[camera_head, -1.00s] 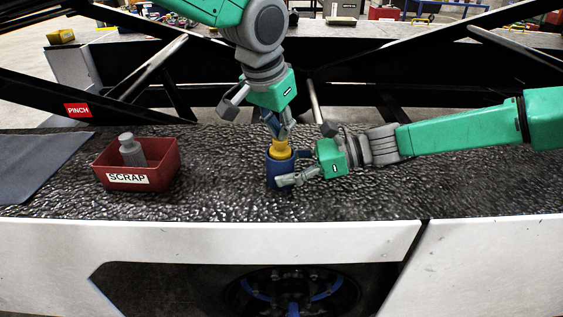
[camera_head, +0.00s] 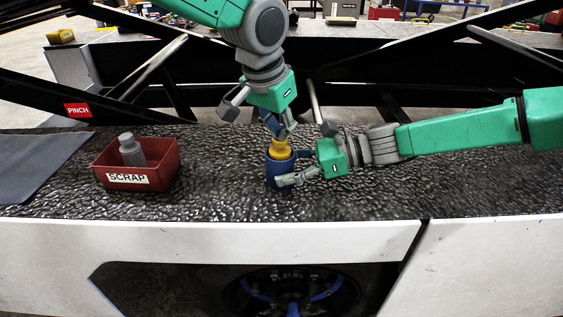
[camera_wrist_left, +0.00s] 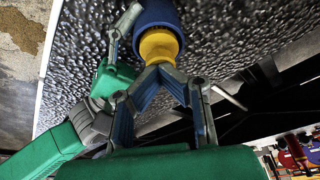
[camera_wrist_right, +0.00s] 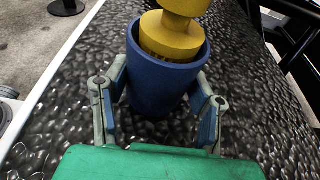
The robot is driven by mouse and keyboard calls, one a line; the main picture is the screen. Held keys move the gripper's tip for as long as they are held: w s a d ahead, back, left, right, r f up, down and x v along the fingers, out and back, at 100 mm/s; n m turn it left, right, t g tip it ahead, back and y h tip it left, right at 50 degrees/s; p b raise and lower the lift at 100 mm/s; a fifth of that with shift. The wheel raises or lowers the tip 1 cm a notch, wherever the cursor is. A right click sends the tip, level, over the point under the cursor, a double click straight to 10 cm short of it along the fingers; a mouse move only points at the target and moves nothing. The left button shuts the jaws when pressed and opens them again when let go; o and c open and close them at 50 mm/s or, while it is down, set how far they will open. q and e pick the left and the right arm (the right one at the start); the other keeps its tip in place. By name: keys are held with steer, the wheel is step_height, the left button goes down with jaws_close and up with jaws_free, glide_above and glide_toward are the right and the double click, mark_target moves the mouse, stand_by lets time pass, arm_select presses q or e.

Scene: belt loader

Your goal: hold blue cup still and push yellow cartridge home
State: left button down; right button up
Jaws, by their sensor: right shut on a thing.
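The blue cup (camera_head: 278,172) stands on the dark, bumpy belt; it fills the middle of the right wrist view (camera_wrist_right: 160,85). The yellow cartridge (camera_head: 281,149) sits partly inside the cup, its narrower top standing above the rim; it also shows in the left wrist view (camera_wrist_left: 158,47). In the right wrist view the cartridge (camera_wrist_right: 172,37) has a dark gap around it inside the rim. My right gripper (camera_head: 300,160) is shut around the cup from the right. My left gripper (camera_head: 280,136) points down with its fingertips together at the cartridge's top; they hide part of it.
A red scrap bin (camera_head: 160,177) with a grey piece (camera_head: 131,151) in it stands on the belt at the left. A dark cloth or mat (camera_head: 40,165) lies at the far left. Black frame bars (camera_head: 400,105) run behind the belt. The belt between bin and cup is clear.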

arm_select(q)
steer(key=shift+r, duration=1.55)
steer(key=v, duration=1.1)
steer(key=shift+s, duration=0.1)
arm_select(e)
steer(key=o, duration=0.9)
steer(key=shift+o, duration=0.2)
steer(key=shift+d, duration=0.1)
